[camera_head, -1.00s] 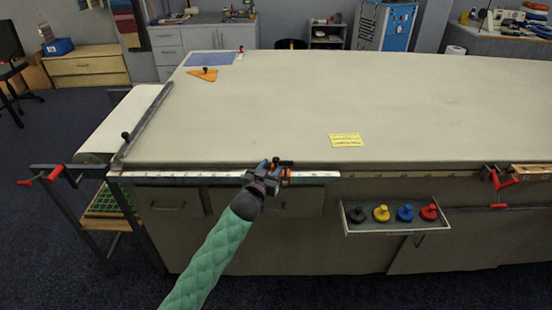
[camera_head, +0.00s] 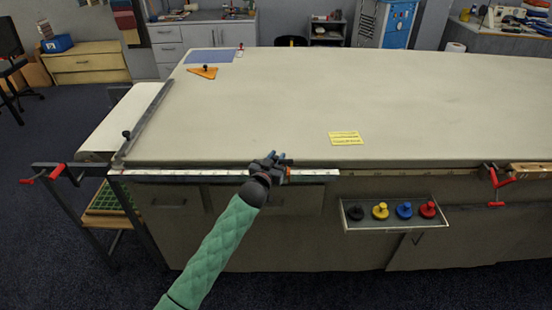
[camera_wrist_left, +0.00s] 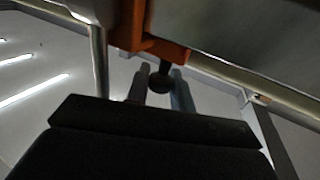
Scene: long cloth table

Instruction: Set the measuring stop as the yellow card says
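The yellow card (camera_head: 345,138) lies on the table top near the front edge; its writing is too small to read. The measuring stop is an orange slider (camera_head: 288,174) on the white scale rail (camera_head: 215,173) along the table's front edge, near the white part's right end. In the left wrist view the orange stop (camera_wrist_left: 160,48) has a dark round knob (camera_wrist_left: 160,82) below it. My left gripper (camera_head: 277,157) is at the stop and hides part of it. Its fingers (camera_wrist_left: 162,88) stand on both sides of the knob, apart, with narrow gaps showing. My right gripper is out of view.
A shallow tray (camera_head: 390,229) with black, yellow, blue and red knobbed pieces sits below the front edge. Red-handled clamps are at the left (camera_head: 56,172) and right (camera_head: 494,187). An orange triangle (camera_head: 203,72) lies at the far left. Most of the cloth is bare.

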